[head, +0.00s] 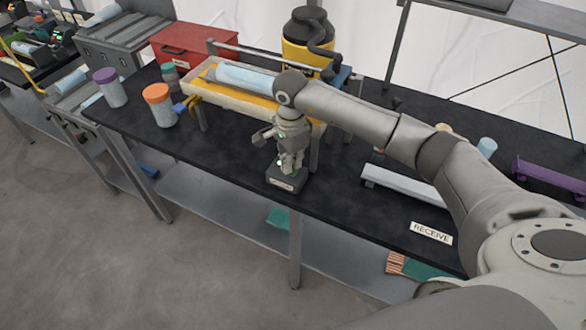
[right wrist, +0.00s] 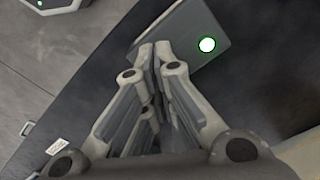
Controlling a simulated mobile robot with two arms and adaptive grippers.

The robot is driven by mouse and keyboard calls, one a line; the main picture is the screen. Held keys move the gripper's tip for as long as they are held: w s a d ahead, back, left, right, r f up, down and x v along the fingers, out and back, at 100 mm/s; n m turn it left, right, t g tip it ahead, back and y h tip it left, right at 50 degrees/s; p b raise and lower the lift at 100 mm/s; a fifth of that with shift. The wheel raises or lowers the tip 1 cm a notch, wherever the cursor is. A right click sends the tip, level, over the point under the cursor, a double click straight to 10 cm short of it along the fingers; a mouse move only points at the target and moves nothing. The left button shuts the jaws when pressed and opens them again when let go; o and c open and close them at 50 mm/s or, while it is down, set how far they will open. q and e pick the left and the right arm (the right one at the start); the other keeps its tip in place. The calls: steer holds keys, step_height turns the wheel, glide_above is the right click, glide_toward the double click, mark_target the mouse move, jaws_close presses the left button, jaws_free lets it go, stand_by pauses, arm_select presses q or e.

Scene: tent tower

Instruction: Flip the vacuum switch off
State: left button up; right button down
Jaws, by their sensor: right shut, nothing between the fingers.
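A small dark grey switch box (head: 287,183) with a pale label on its front stands near the front edge of the black table. My right gripper (head: 291,167) points down over it, with its fingers shut and empty. A little green glow shows beside the fingertips. In the right wrist view, the shut fingertips (right wrist: 154,54) overlap the near side of the grey box (right wrist: 181,38), and a round green light (right wrist: 207,45) glows to their right. The switch lever itself cannot be made out behind the fingers. My left gripper is not in view.
Behind my right arm are a cream tray (head: 214,96) holding a pale blue roll and a yellow and black canister (head: 306,50). Orange-lidded (head: 159,105) and purple-lidded (head: 110,88) jars stand left. A white bar (head: 405,185) lies right. The table (head: 235,163) is clear left of the box.

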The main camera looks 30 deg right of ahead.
steer(key=shift+s+f+b, duration=0.1)
steer(key=shift+f+b, duration=0.9)
steer(key=shift+f, duration=0.05)
stand_by(0.4)
steer(key=shift+r, duration=0.1)
steer(key=shift+r+p, duration=0.6)
steer(key=shift+r, duration=0.25)
steer(key=shift+r+p, duration=1.15)
steer(key=shift+r, duration=1.4)
